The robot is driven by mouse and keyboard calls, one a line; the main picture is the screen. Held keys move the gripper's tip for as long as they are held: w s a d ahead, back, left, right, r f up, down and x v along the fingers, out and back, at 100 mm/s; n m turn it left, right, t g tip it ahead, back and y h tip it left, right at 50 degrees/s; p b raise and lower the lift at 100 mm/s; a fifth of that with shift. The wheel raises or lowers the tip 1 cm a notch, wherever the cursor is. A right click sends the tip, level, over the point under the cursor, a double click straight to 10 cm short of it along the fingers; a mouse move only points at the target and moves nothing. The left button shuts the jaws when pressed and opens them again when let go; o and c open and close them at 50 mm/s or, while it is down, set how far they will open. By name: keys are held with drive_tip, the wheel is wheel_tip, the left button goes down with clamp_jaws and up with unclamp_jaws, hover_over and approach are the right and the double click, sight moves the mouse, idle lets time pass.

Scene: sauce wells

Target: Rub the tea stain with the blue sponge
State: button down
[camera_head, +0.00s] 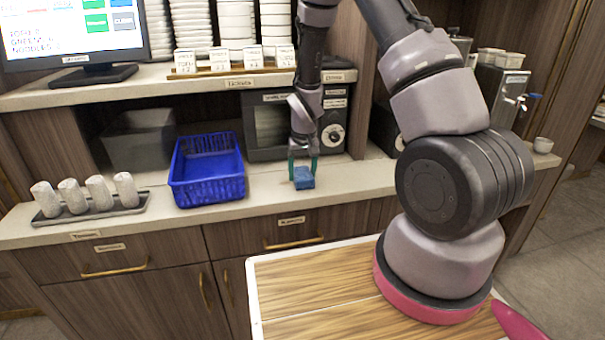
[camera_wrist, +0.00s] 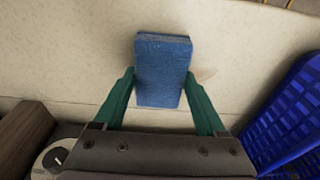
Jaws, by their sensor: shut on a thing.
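The blue sponge (camera_head: 304,178) is a small block at the counter's front part, right of the blue basket. My gripper (camera_head: 303,165) points down with green fingers shut on the sponge. In the wrist view the sponge (camera_wrist: 162,70) sits between the two green fingertips of my gripper (camera_wrist: 160,95). A faint brownish mark, perhaps the tea stain (camera_wrist: 205,74), shows on the pale counter just right of the sponge. Part of it may be hidden under the sponge. I cannot tell whether the sponge touches the counter. The stain is not clear in the head view.
A blue plastic basket (camera_head: 207,193) stands left of my gripper. A dark tray (camera_head: 92,210) with several upturned cups stands further left. A microwave (camera_head: 270,125) sits behind. The counter's front edge, above wooden drawers (camera_head: 290,228), is close. Bare counter (camera_head: 345,180) lies to the right.

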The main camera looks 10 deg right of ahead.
sight(302, 173)
drive_tip(key=shift+w+r, duration=0.1)
drive_tip(key=shift+r, duration=3.95)
